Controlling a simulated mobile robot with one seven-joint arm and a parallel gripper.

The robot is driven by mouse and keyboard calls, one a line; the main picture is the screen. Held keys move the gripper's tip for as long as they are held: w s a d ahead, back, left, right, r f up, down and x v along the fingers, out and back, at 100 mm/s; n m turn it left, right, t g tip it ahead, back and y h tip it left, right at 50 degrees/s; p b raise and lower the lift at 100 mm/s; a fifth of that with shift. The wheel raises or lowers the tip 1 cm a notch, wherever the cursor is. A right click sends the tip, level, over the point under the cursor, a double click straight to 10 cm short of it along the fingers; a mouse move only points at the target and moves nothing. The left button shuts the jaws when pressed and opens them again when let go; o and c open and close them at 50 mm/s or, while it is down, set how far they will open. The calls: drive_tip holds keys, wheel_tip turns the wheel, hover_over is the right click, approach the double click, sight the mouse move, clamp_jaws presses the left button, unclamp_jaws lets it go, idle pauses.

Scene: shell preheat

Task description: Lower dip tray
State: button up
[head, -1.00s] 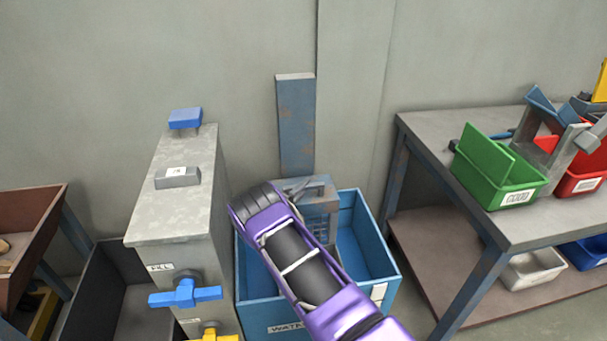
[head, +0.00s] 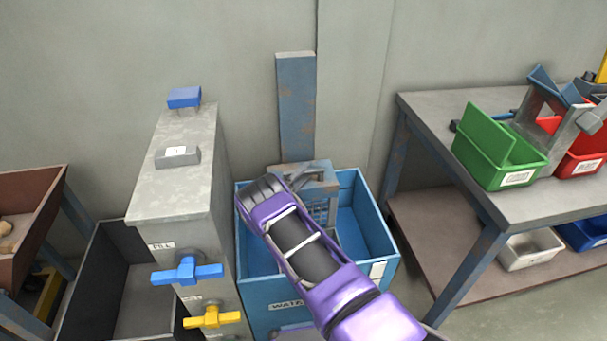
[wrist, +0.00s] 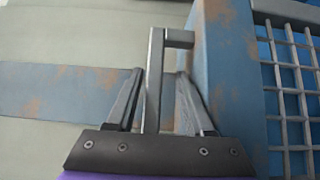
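The dip tray is a blue, rust-marked frame with grey wire mesh (head: 322,207), hanging on the upright blue post (head: 297,105) over a blue water tank (head: 390,240). In the wrist view its frame (wrist: 218,60) and mesh (wrist: 290,80) are close on the right. A grey bar handle (wrist: 155,75) juts from the frame. My gripper (wrist: 160,72) is at the handle, its fingers apart, with the bar between them. The bar lies near the left finger, and a gap shows on the right. In the head view my gripper (head: 264,188) covers the tray's left side and the handle grip.
A grey cabinet (head: 185,180) with blue (head: 187,271) and yellow (head: 212,317) valve handles stands left of the tank. A dark open bin (head: 100,260) is beyond it. A workbench (head: 430,125) with green and red bins stands right. The wall is close behind.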

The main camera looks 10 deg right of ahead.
drive_tip(key=shift+r, duration=0.1)
drive_tip(key=shift+s+a, duration=0.25)
drive_tip(key=shift+a, duration=0.05)
drive_tip(key=v, duration=0.6)
drive_tip(key=shift+s+a+p, duration=0.25)
drive_tip(key=shift+s+p, duration=0.1)
idle(0.4)
